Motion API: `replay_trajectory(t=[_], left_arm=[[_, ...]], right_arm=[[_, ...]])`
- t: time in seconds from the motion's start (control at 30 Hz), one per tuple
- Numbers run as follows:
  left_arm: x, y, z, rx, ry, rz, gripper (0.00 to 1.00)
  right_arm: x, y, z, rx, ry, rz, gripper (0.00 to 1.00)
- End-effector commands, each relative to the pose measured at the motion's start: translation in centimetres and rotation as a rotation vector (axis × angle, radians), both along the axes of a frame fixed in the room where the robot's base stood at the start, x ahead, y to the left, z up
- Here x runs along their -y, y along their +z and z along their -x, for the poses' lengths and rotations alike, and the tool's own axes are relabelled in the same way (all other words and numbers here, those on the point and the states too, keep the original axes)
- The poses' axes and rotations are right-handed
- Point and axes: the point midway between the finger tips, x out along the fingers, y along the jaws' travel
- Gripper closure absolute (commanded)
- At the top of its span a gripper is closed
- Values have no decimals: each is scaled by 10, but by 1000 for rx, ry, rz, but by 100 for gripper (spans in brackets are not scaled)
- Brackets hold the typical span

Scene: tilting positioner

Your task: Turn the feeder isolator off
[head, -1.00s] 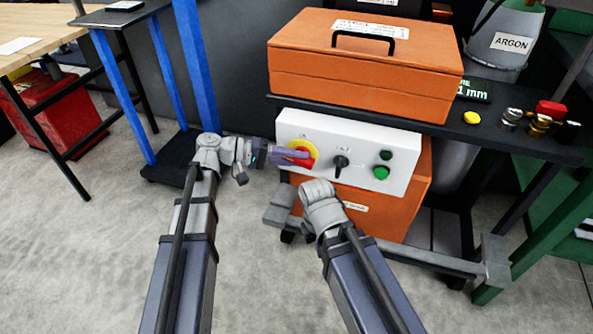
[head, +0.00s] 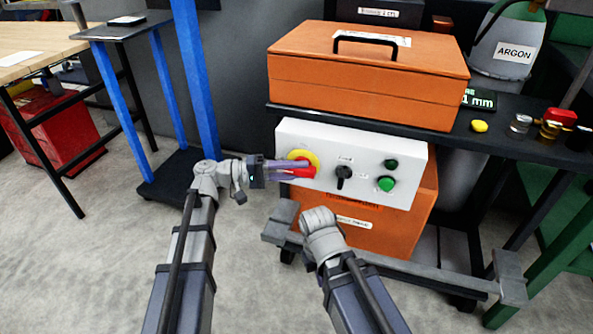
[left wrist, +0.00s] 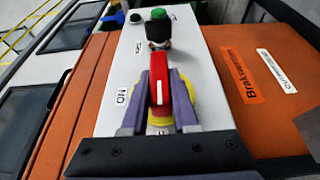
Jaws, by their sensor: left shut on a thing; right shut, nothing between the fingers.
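The feeder isolator has a red handle (head: 304,172) on a yellow disc (head: 301,155), at the left end of a white control panel (head: 412,190). My left gripper (head: 288,168) reaches it from the left and is shut on the red handle. In the left wrist view the handle (left wrist: 160,90) sits between the purple fingers. Its white line runs along the panel's length, toward the black knob, with an "ON" label (left wrist: 122,97) to one side. My right arm's wrist shows below the panel, apart from it. The right fingers are hidden.
A black selector knob (head: 344,175) and green buttons (head: 386,184) sit right of the isolator. An orange toolbox (head: 365,90) stands on the dark shelf above. A blue-legged stand (head: 196,80) is behind my left arm. The cart's grey foot rail (head: 440,272) runs below.

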Motion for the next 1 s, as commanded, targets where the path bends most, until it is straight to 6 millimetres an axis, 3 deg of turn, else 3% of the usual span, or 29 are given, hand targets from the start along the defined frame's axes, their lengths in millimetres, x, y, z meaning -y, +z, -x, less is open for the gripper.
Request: replay_trajectory(t=[0.07, 0.1, 0.33, 0.67, 1.0], left_arm=[[0, -1, 2, -1, -3, -4, 100], [0, -1, 2, 0, -3, -4, 70], [0, -1, 1, 0, -1, -2, 44], [-5, 0, 0, 0, 0, 0, 43], [-57, -1, 4, 0, 2, -1, 43]], right_arm=[[0, 0, 0, 0, 0, 0, 100], [0, 0, 0, 0, 0, 0, 100], [0, 0, 0, 0, 0, 0, 100], [0, 0, 0, 0, 0, 0, 100], [0, -1, 0, 0, 0, 0, 100]])
